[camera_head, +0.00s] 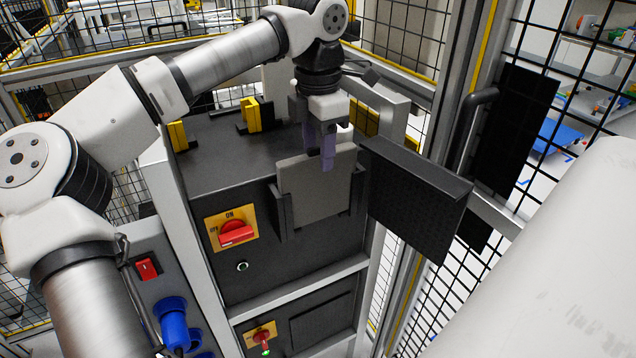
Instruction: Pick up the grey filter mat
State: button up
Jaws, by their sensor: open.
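The grey filter mat (315,190) is a flat, upright square panel. It sits in a dark holder (287,218) on the front of the black cabinet, its top edge standing above the holder's sides. My gripper (328,153) is open and points down at the mat's top edge, a little right of its middle. One purple finger overlaps the mat's front face in the picture. The other finger is mostly hidden, and I cannot tell whether either finger touches the mat.
A dark hinged flap (415,195) stands open just right of the mat. A red rotary switch (236,233) on a yellow plate is to the left. Yellow brackets (251,115) stand on the cabinet top. Wire mesh fencing (520,200) closes off the right side.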

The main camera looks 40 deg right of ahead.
jog(key=shift+f, duration=0.55)
grip_shut()
jog(key=shift+r, duration=0.1)
